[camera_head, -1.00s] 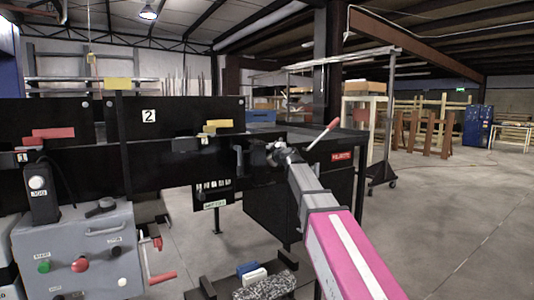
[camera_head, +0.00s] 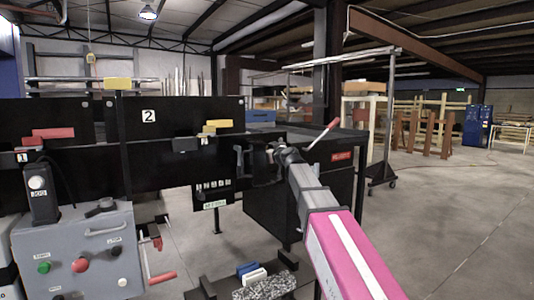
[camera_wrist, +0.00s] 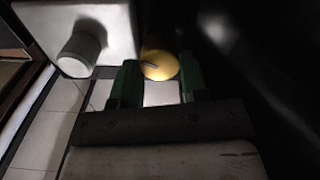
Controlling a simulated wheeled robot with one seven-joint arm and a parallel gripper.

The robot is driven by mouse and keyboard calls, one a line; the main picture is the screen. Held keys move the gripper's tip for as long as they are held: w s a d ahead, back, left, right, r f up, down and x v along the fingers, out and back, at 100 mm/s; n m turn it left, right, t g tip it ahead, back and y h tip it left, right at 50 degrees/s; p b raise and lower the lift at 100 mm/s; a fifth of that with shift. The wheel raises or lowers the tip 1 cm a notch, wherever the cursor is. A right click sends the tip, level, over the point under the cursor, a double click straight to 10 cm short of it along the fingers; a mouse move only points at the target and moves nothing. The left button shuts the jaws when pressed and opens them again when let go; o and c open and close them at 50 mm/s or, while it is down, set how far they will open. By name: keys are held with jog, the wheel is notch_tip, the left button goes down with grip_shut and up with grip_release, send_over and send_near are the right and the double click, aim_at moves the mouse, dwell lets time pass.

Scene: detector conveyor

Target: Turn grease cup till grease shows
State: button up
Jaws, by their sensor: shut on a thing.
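The grease cup (camera_wrist: 160,66), a round yellow cap with a short dark mark on its face, shows in the wrist view. It sits between the green-tipped fingers of my gripper (camera_wrist: 158,72), which is shut on it. No grease can be made out around the cup in this dark view. In the head view my gripper (camera_head: 268,160) is at the dark conveyor frame (camera_head: 160,165), near its right end. The cup is too small and hidden to tell there.
A pale block with a round grey knob (camera_wrist: 80,52) is close left of the cup. A red-handled lever (camera_head: 323,135) stands beside my wrist. A grey control box (camera_head: 80,250) is at lower left. A low tray holds blue and white items (camera_head: 252,273). Open floor lies at right.

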jog(key=shift+m, duration=1.2)
jog(key=o, duration=0.9)
jog(key=shift+d, duration=0.1)
jog(key=v, duration=1)
jog(key=shift+s+d, duration=0.2)
jog(key=shift+s, duration=0.15)
